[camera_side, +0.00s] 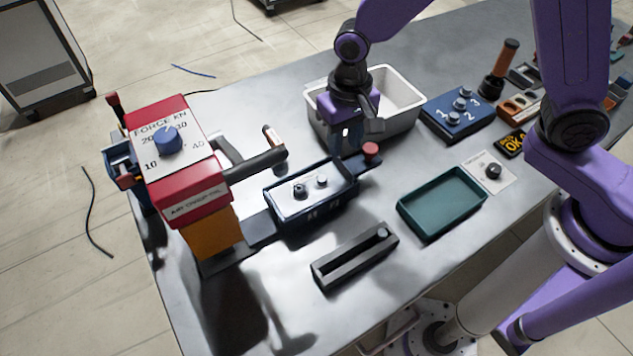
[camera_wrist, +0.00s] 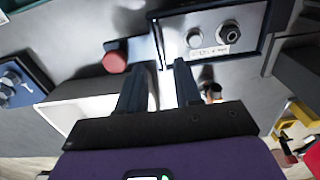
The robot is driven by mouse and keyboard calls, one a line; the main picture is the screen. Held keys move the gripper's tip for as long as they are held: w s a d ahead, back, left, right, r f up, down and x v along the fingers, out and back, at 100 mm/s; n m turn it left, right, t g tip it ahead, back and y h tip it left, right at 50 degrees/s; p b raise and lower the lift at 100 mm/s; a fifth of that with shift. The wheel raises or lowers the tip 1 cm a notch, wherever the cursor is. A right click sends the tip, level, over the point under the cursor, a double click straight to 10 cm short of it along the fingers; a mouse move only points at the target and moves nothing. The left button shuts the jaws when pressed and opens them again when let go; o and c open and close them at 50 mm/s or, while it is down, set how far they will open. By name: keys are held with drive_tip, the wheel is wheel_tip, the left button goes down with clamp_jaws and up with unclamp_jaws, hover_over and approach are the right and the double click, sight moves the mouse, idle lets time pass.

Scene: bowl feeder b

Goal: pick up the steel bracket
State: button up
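I cannot pick out the steel bracket with certainty in either view. My gripper (camera_side: 348,148) points down between the white bin and the dark blue fixture (camera_side: 283,212) with two knobs on top. In the wrist view, the two dark blue fingers of my gripper (camera_wrist: 162,64) stand apart, near the edge of that fixture (camera_wrist: 250,53). A bright, pale shape (camera_wrist: 166,88) shows in the gap between the fingers. I cannot tell whether it is the bracket, the bare table or a reflection, and I see no clear grip on it.
The white bin (camera_side: 410,122) stands behind my gripper. A red button (camera_side: 371,149) is close at its right. The red press (camera_side: 181,165) stands left, its black handle (camera_side: 257,164) reaching toward the fixture. A green tray (camera_side: 405,204) and a grey slotted block (camera_side: 330,273) lie in front.

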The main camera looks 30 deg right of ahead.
sight(342, 163)
drive_tip(key=shift+s+a+f, duration=0.1)
drive_tip(key=shift+s+f, duration=0.05)
drive_tip(key=shift+f, duration=1.2)
drive_tip(key=shift+s+a+f, duration=0.1)
drive_tip(key=shift+f, duration=1.2)
clamp_jaws()
